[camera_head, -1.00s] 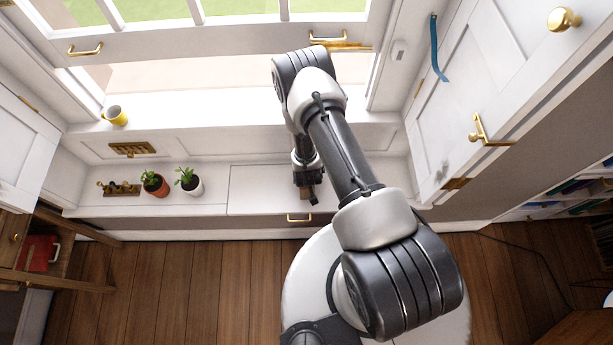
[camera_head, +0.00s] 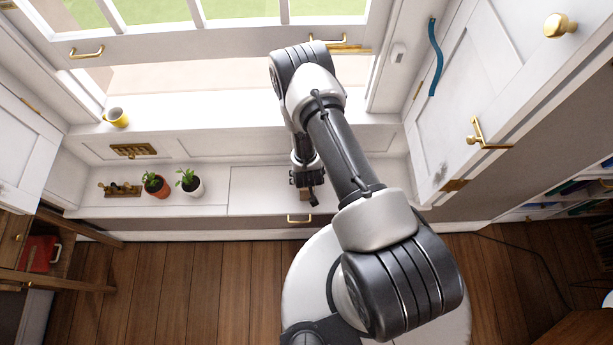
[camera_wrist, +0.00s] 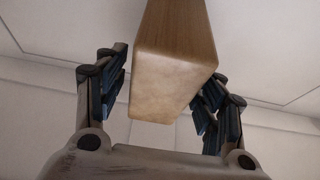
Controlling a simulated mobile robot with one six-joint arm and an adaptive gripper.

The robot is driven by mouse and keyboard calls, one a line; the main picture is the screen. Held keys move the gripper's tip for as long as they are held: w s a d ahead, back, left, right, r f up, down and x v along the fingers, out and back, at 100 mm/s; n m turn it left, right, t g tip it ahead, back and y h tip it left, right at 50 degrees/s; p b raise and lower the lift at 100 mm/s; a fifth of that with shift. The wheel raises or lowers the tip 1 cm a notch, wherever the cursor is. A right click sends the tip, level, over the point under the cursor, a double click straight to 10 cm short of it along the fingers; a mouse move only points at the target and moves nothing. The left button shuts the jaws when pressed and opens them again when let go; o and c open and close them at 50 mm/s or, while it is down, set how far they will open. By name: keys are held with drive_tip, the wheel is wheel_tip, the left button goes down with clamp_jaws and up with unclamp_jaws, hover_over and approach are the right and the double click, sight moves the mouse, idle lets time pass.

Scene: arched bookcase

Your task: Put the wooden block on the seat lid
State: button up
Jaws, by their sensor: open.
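The wooden block (camera_wrist: 165,85) is pale brown with a lighter end face. In the wrist view it lies between the two fingers of my gripper (camera_wrist: 160,100), which are spread apart. A gap shows on the block's left; on its right I cannot tell whether the finger touches. In the head view my gripper (camera_head: 308,182) is low over the white seat lid (camera_head: 258,188), and a small part of the block (camera_head: 304,194) shows beneath it. The block appears to be on the lid, but the contact is hidden.
Two potted plants (camera_head: 190,183) and a brass-and-wood rack (camera_head: 122,190) stand on the bench left of the lid. A blue strap (camera_head: 436,60) hangs at the cabinet. The lid's left part is clear.

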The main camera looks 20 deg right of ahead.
drive_tip(key=p+v, duration=0.2)
drive_tip(key=v, duration=0.7)
drive_tip(key=shift+s+r+p, duration=0.1)
drive_tip(key=shift+r+p, duration=0.15)
drive_tip(key=shift+p, duration=0.15)
drive_tip(key=w+a+r+n+y, duration=0.1)
drive_tip(key=w+r, duration=0.2)
drive_tip(key=r, duration=0.9)
drive_tip(key=w+a+r, duration=0.2)
drive_tip(key=w+r, duration=0.2)
drive_tip(key=r, duration=0.8)
drive_tip(key=s+r+n, duration=0.1)
drive_tip(key=s+r, duration=0.2)
drive_tip(key=r, duration=0.5)
drive_tip(key=s+r, duration=0.3)
drive_tip(key=r, duration=0.5)
drive_tip(key=s+r, duration=0.5)
drive_tip(key=s, duration=0.4)
drive_tip(key=s+d+r+n, duration=0.1)
drive_tip(key=s+r, duration=0.5)
drive_tip(key=s, duration=0.3)
drive_tip(key=shift+d+r+n, duration=0.2)
drive_tip(key=shift+d+n, duration=0.1)
drive_tip(key=shift+w, duration=0.1)
